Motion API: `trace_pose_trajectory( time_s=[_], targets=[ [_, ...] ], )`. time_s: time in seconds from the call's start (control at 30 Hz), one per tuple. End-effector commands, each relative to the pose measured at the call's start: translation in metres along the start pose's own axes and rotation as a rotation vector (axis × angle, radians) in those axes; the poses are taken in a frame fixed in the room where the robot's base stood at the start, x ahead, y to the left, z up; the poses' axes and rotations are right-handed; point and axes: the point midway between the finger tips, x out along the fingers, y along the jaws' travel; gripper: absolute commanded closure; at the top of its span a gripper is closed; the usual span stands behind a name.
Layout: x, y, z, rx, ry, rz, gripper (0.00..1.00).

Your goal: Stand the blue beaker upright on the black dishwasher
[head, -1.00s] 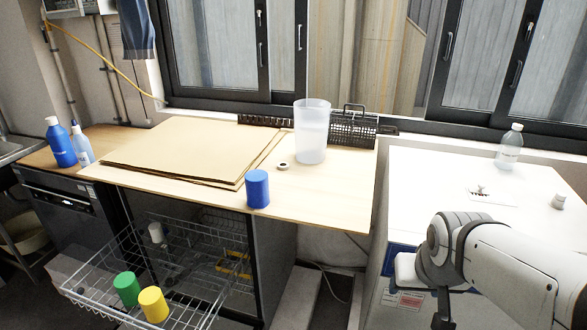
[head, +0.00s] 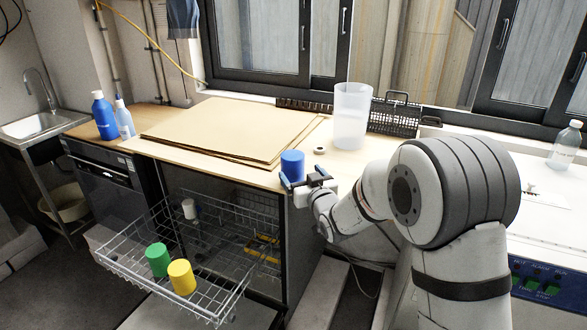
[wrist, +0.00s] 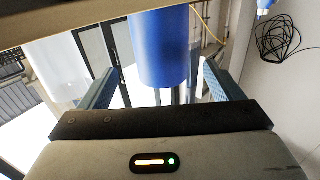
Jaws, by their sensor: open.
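The blue beaker (head: 292,165) stands at the front edge of the wooden worktop, its closed end apparently up. My gripper (head: 306,181) is open at that edge, just in front of the beaker and slightly right. In the wrist view the blue beaker (wrist: 160,45) shows between the two spread fingers, and no grip on it is seen. A black appliance with a control strip (head: 105,165) is at the left under the worktop. Another dark appliance (head: 290,235) stands open under the beaker; I cannot tell which is the named dishwasher.
A wire rack (head: 215,305) is pulled out, with a green cup (head: 157,260) and a yellow cup (head: 181,277). A clear container (head: 351,115) and a small ring (head: 320,150) are behind the beaker. Brown sheets (head: 230,128) cover the middle worktop.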

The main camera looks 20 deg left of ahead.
Motion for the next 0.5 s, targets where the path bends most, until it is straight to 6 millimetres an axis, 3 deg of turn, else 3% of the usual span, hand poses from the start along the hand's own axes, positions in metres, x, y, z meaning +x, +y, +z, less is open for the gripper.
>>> trace_pose_trajectory(
  time_s=[0.5],
  targets=[
    [0.063, -0.004, -0.005, 0.0, -0.002, 0.001, 0.13]
  ],
)
